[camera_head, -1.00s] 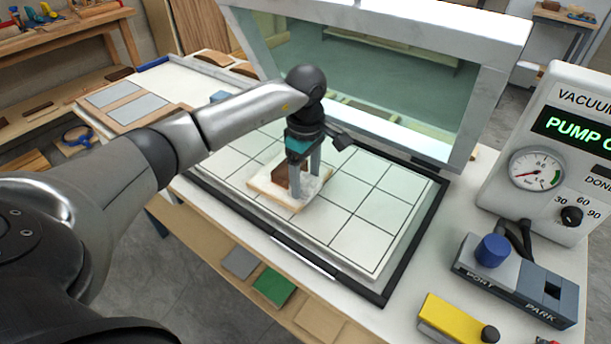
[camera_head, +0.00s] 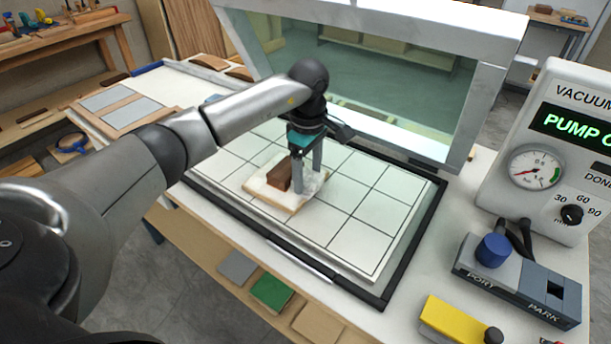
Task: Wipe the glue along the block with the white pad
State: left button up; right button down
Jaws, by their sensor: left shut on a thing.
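A brown block (camera_head: 281,176) stands on a small pale board (camera_head: 292,208) with a wooden edge, on the gridded mat. My left gripper (camera_head: 307,178) points down over this board, just right of the block. Its two grey fingers reach down near the board's surface. Something whitish shows between and beside the fingertips; I take it for the white pad, but its outline blends with the pale board. The glue cannot be told apart from the white surface. My right gripper is not in view.
The gridded mat (camera_head: 345,226) has a black frame and free room around the board. A raised, glass-fronted lid (camera_head: 400,85) stands behind. The vacuum pump box (camera_head: 545,165), a blue-knobbed port block (camera_head: 488,262) and a yellow block (camera_head: 450,320) lie at the right.

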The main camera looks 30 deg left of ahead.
pick_arm(q)
jog(key=shift+w+b, duration=0.3)
jog(key=shift+w, duration=0.3)
jog(key=shift+w+f, duration=0.1)
jog(key=shift+w+d+f+b, duration=0.1)
jog(key=shift+w+b, duration=0.55)
jog(key=shift+s, duration=0.15)
jog(key=shift+s+p, duration=0.35)
jog(key=shift+p, duration=0.2)
jog(key=shift+s+r+p, duration=0.2)
jog(key=shift+s+p, duration=0.65)
jog(key=shift+s, duration=0.3)
jog(key=shift+s+f+p, duration=0.15)
jog(key=shift+s+p, duration=0.25)
jog(key=shift+s, duration=0.45)
